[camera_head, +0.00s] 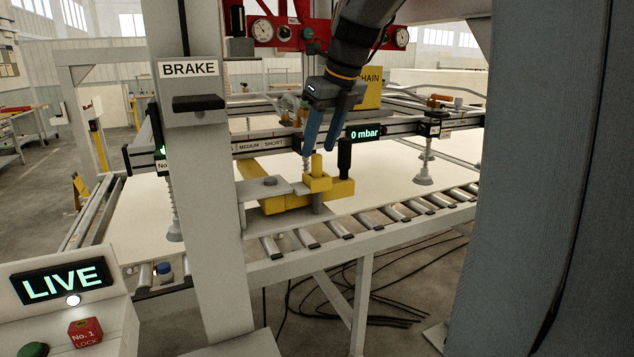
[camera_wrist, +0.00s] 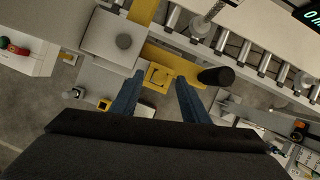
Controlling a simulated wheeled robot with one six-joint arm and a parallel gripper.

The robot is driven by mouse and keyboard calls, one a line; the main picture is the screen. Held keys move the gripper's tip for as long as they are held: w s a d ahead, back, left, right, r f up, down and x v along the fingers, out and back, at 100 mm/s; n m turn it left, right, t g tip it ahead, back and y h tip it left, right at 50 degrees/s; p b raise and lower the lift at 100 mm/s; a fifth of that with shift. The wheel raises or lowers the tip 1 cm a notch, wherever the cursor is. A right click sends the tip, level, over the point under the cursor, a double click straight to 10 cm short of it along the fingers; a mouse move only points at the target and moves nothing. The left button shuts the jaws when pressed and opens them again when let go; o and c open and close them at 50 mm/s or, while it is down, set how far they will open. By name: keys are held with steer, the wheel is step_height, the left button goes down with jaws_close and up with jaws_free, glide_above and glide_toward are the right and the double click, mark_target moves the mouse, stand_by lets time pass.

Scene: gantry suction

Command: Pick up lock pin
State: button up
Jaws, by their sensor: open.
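The yellow lock pin (camera_head: 317,168) stands upright in a yellow block on the clamp by the roller conveyor. In the wrist view its yellow square top (camera_wrist: 158,77) shows between my fingertips. My gripper (camera_head: 321,149) points down over it, its two blue fingers apart and empty. In the head view the fingertips are close above or level with the pin's top; I cannot tell exactly which. The wrist view shows my gripper (camera_wrist: 159,78) with one finger on each side of the pin, no clear contact.
A black upright handle (camera_head: 344,157) stands close to the right of the pin. A grey plate (camera_head: 262,188) lies to its left. Rollers (camera_head: 305,238) run in front, and a gantry beam with a pressure display (camera_head: 364,133) crosses behind. A grey post marked BRAKE (camera_head: 215,230) stands at left.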

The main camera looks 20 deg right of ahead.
mark_target(317, 155)
steer(key=p+x, duration=0.1)
steer(key=x, duration=0.3)
steer(key=shift+f, duration=0.2)
jaws_close()
steer(key=shift+r, duration=0.1)
stand_by(1.1)
